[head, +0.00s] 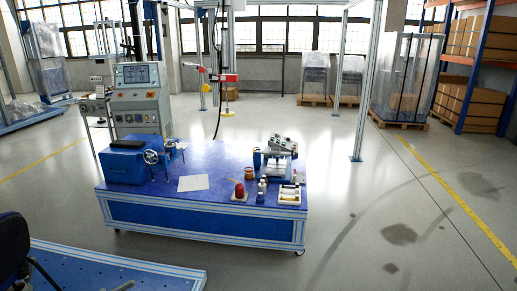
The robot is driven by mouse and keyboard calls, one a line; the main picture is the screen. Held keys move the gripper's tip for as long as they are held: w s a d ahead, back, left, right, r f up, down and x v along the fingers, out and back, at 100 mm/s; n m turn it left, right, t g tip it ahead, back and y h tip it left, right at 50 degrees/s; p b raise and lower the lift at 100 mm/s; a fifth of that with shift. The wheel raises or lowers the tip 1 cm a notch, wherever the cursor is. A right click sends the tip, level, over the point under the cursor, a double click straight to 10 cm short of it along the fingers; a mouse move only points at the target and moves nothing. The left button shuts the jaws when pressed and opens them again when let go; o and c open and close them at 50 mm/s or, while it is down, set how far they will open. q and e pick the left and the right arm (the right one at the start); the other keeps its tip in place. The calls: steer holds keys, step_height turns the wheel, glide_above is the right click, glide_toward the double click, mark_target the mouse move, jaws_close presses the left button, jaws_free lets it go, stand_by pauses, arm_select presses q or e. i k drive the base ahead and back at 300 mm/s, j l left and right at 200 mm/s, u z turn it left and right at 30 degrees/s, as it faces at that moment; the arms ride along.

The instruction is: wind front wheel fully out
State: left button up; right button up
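A handwheel (151,157) with a dark rim is on the side of a blue machine box (125,162) at the left end of a blue workbench (225,205). A smaller metal part (171,145) sits just behind and right of the wheel. It is too small to tell its exact shape. How far the wheel is wound cannot be seen from here. Neither of my grippers shows in the head view.
The bench also holds a white sheet (193,183), a red object (239,191), a tray (290,195) and a grey-green device (281,146). A control cabinet (138,98) stands behind it. A blue platform (120,268) lies front left. Floor on the right is clear.

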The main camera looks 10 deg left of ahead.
mark_target(150, 157)
steer(key=i+u, duration=0.35)
steer(key=i, duration=0.15)
steer(key=i+l+u, duration=0.35)
steer(key=i, duration=0.15)
steer(key=i+l+u, duration=0.3)
steer(key=i, duration=0.2)
steer(key=j, duration=0.1)
